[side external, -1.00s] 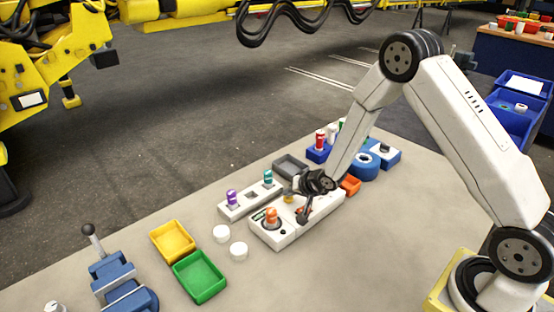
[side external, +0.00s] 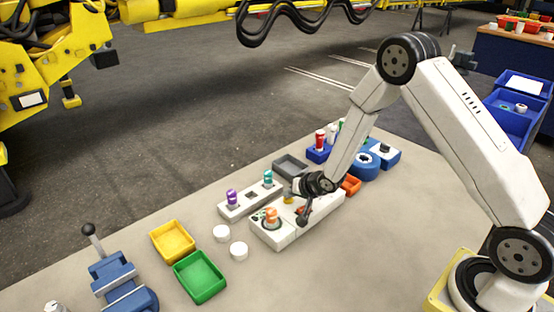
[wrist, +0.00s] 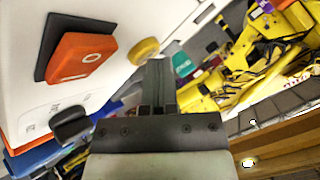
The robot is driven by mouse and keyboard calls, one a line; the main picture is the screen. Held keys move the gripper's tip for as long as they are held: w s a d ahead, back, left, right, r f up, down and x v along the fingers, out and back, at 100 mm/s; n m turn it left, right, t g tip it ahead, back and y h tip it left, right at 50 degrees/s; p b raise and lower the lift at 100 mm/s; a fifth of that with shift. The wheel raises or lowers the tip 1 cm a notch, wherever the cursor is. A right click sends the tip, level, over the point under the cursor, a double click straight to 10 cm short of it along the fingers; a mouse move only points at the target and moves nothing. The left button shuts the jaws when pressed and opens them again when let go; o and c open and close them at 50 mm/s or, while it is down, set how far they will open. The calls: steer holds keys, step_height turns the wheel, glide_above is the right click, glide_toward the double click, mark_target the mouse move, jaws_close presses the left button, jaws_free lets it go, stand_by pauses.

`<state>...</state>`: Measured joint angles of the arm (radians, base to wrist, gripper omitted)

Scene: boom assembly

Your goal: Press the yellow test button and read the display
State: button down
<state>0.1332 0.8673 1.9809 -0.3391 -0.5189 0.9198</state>
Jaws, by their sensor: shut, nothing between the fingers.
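The white test box (side external: 281,236) stands on the table in the side external view, with an orange part (side external: 271,216) upright on its left end. A small yellow piece, apparently the yellow test button (side external: 288,199), shows on its far side. In the wrist view the round yellow button (wrist: 145,52) sits on the white panel (wrist: 116,12). My gripper (wrist: 158,64) is shut and empty, its tips beside the button's right edge; I cannot tell whether they touch it. It also hangs low over the box in the side external view (side external: 303,221). I cannot make out a readable display.
An orange rocker-like piece in a dark frame (wrist: 80,57) and a black knob (wrist: 71,125) are near my fingers. A rack with purple and teal parts (side external: 249,203) stands behind the box. Yellow (side external: 172,241) and green trays (side external: 200,277) are left.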

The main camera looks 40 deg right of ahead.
mark_target(292, 204)
steer(key=shift+r, duration=0.85)
steer(key=shift+r, duration=0.1)
steer(key=shift+r, duration=2.45)
steer(key=s+a+r+n+g, duration=0.1)
steer(key=s+r+n+g, duration=0.1)
steer(key=s, duration=0.5)
steer(key=s+a+r+n+g, duration=0.1)
steer(key=s+r+n+g, duration=0.1)
steer(key=s, duration=0.6)
steer(key=s+a+r+n+g+h, duration=0.1)
steer(key=s+a+r+n+g, duration=0.1)
steer(key=s, duration=0.6)
steer(key=shift+r+n+g, duration=0.25)
steer(key=shift+n+g, duration=0.05)
steer(key=shift+n, duration=0.6)
